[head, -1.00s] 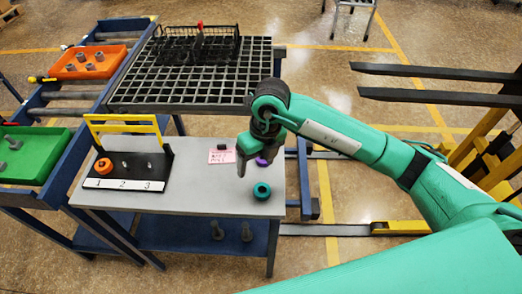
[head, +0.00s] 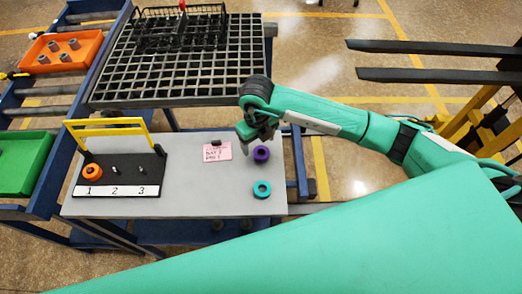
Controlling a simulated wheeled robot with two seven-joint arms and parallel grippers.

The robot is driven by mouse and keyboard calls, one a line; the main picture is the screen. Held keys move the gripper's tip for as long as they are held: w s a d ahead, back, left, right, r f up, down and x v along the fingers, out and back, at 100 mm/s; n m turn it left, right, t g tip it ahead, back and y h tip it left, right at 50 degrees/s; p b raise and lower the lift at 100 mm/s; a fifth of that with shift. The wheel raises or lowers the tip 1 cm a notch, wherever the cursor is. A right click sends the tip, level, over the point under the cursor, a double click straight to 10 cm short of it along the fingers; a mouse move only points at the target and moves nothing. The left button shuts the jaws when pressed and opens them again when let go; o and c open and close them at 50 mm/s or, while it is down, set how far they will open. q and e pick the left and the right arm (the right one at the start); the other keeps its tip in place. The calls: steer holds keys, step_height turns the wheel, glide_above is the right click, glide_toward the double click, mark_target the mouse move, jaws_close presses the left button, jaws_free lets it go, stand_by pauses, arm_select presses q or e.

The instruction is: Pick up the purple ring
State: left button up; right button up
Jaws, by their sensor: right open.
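The purple ring (head: 261,154) lies on the grey table (head: 200,192) near its right edge, fully in view. My right gripper (head: 246,140) is just to the upper left of the ring in the picture. It looks empty, and its fingers point down towards the table. I cannot tell its exact height above the table. My left gripper is not in view.
A teal ring (head: 262,189) lies below the purple one. A numbered black stand (head: 120,172) holds an orange ring (head: 92,172). A black grate (head: 180,75) is behind.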

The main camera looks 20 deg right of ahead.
mark_target(261, 156)
steer(key=shift+s+d+f+p, duration=0.1)
steer(key=shift+d+f+p, duration=0.05)
steer(key=shift+f+p, duration=0.35)
steer(key=shift+d+f+p, duration=0.15)
steer(key=shift+f+p, duration=0.3)
step_height(261, 156, down, 3)
steer(key=shift+d+f+p, duration=0.1)
steer(key=shift+d+p, duration=0.05)
steer(key=shift+p, duration=0.4)
steer(key=shift+f, duration=0.15)
steer(key=c, duration=1)
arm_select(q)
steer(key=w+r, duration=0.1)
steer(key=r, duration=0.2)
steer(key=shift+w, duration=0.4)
arm_select(e)
steer(key=shift+c, duration=1.2)
